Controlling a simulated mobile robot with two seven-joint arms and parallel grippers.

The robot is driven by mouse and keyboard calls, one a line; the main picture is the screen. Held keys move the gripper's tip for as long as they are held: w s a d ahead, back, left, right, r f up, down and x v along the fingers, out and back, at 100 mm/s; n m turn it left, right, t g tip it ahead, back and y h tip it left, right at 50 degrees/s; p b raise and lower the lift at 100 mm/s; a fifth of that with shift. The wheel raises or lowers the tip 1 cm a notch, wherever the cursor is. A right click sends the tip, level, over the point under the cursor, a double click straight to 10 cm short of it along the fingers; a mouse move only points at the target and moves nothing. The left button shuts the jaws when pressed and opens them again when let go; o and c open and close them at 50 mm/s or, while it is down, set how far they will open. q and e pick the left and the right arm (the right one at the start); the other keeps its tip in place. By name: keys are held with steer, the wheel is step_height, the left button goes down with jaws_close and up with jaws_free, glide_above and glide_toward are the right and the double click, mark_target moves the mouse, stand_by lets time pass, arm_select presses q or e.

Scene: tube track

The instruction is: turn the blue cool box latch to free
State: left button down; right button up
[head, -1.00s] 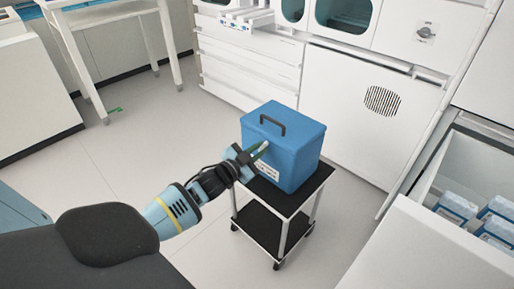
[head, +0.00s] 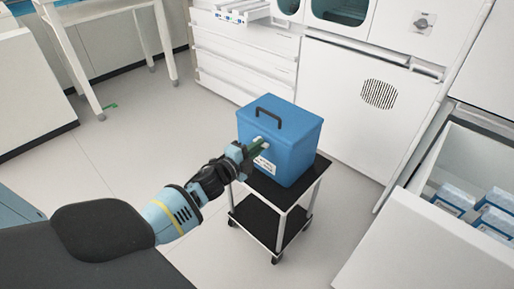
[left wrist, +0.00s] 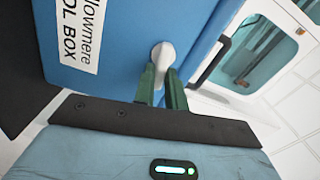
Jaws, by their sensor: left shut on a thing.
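The blue cool box (head: 290,150) stands upright on a small black-topped cart, with a dark carry handle on its lid. Its label (left wrist: 80,30) reads "llowmere" and "OL BOX" in the left wrist view, sideways. The pale latch (left wrist: 162,55) sits on the front face near the lid edge; it also shows in the head view (head: 264,146). My left gripper (head: 259,146) reaches in from the left, its green fingers shut on the latch. The fingers (left wrist: 162,78) hide the latch's lower part in the left wrist view. My right gripper is not in view.
The cart (head: 252,207) has a lower black shelf and wheels. White drawers (head: 243,65) and a vented cabinet stand behind. At right an open white drawer (head: 385,240) holds several blue-white packs (head: 495,215). The floor left of the cart is clear.

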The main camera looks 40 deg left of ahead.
arm_select(q)
steer(key=shift+f+m, duration=0.2)
steer(key=shift+m, duration=0.8)
steer(key=shift+b, duration=0.3)
steer(key=c, duration=1.4)
jaws_free()
steer(key=shift+c, duration=0.2)
steer(key=s+p, duration=0.1)
steer(key=s, duration=0.7)
steer(key=shift+a, duration=0.25)
